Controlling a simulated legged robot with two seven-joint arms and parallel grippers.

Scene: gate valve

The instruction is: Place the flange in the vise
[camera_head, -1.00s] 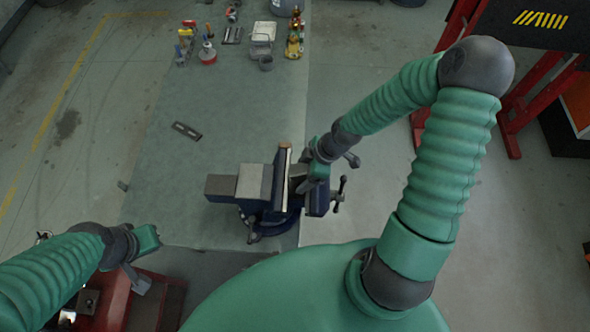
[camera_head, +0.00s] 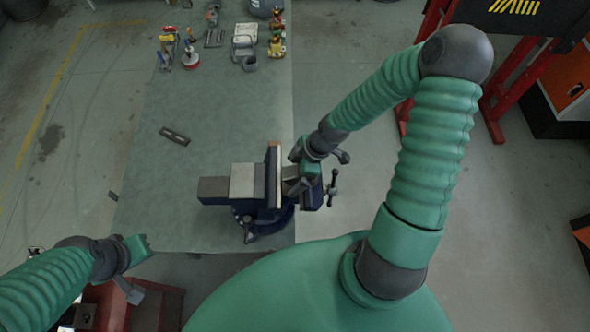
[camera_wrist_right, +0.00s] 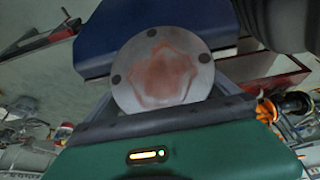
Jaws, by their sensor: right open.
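The flange (camera_wrist_right: 163,68) is a round grey metal disc with dark bolt holes and a reddish, rough centre in the right wrist view. In the head view, it seems to show edge-on as a thin upright plate (camera_head: 273,170) at the jaws of the blue and grey vise (camera_head: 243,181). Whether the jaws touch it is unclear. My right gripper (camera_head: 296,178) is open, just right of the plate, over the vise's right part. Its contact with the flange is hidden. My left gripper (camera_head: 136,268) is at lower left, away from the vise; its jaws are unclear.
The vise stands at the bench's (camera_head: 210,110) near right edge, with its handle (camera_head: 332,188) on the right. A small dark flat piece (camera_head: 174,136) lies on the bench. Several tools and containers (camera_head: 246,40) stand at the far end. The middle of the bench is mostly clear.

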